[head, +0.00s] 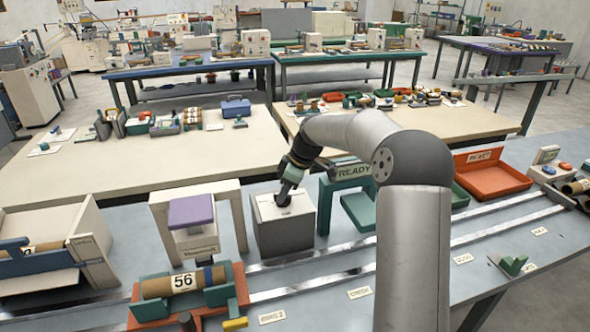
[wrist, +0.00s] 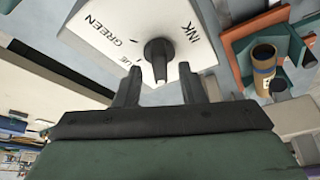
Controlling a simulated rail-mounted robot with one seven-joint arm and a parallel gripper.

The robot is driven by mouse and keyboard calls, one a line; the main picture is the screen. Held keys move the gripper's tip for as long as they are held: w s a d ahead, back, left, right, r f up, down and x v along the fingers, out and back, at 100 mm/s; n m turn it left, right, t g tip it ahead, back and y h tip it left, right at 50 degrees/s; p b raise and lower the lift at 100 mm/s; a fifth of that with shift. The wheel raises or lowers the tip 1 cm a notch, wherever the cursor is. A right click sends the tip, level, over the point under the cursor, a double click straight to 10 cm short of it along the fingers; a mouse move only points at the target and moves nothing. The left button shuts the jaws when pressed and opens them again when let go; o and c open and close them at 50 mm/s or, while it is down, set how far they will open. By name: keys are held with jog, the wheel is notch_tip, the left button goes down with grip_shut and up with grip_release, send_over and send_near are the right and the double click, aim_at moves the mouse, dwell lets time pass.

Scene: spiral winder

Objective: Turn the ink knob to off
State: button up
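The ink knob (wrist: 157,50) is black with a pale pointer mark. It stands on the white top of a grey box (wrist: 98,18). Around it I read INK, GREEN and a word partly cut by my finger, ending in UE. The pale mark faces my gripper; no "off" label is readable. My gripper (wrist: 158,67) is open, its two dark fingers on either side of the knob's near end, with gaps showing. In the head view the box (head: 284,232) stands mid-table with my gripper (head: 287,190) pointing down over its top, hiding the knob.
A white stand with a purple-topped press (head: 192,212) is left of the box. A green READY frame (head: 330,195) stands close on the right. In front, a red and green carriage (head: 240,287) holds a tube marked 56 on metal rails (head: 330,283).

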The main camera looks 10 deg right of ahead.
jog(key=v, duration=1.6)
jog(key=shift+r+b, duration=0.15)
jog(key=shift+b, duration=0.2)
jog(key=shift+s+d, duration=0.1)
jog(key=shift+d, duration=0.05)
jog(key=s+a+f+m+g+h, duration=0.1)
jog(key=s+a+f+m, duration=0.1)
jog(key=s+a, duration=0.3)
jog(key=s+a+f+m+h, duration=0.1)
jog(key=s+a+f+m, duration=0.1)
jog(key=s, duration=0.5)
jog(key=s+f+m+h, duration=0.1)
jog(key=s+f+m, duration=0.3)
jog(key=s, duration=0.8)
jog(key=s+f+m+h, duration=0.1)
jog(key=s+f+m, duration=0.3)
jog(key=s+f, duration=0.4)
jog(key=s, duration=0.5)
jog(key=shift+f+g, duration=0.3)
